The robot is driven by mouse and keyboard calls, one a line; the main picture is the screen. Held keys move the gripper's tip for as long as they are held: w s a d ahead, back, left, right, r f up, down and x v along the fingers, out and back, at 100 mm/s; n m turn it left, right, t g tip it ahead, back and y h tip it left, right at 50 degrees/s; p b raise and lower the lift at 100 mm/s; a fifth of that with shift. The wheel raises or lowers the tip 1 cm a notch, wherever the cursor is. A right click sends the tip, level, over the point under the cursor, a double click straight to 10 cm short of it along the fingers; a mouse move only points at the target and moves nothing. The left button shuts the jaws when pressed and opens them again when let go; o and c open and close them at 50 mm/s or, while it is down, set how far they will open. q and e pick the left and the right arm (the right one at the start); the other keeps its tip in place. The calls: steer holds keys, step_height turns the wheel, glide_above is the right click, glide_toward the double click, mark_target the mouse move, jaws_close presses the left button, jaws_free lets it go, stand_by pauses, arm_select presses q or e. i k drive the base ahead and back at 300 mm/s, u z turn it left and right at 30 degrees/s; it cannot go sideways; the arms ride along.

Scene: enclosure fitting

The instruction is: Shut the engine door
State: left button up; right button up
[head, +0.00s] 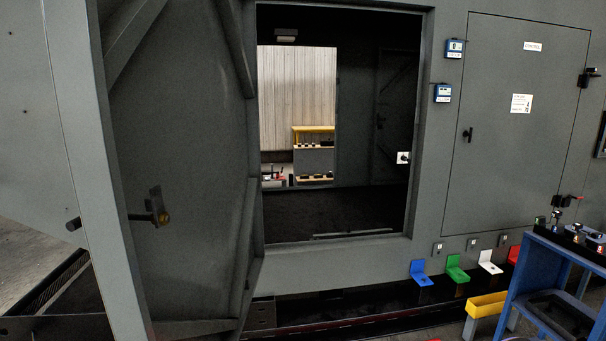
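A large grey metal door (185,120) stands swung open at the left, showing its ribbed inner face; I take it to be the engine door, though no label on it shows. Neither of my grippers is in view.
A shut door (510,120) marked CONTROL is at the right. Blue, green, white and red brackets (421,273) line the base. A yellow bin (487,304) and a blue cart (550,285) with small items stand at the lower right.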

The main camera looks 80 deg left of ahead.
mark_target(149, 93)
steer(key=z, duration=0.1)
steer(key=k, duration=1.95)
steer(key=z, duration=0.75)
steer(key=k, duration=0.95)
steer(key=u, duration=1.05)
steer(key=i, duration=0.45)
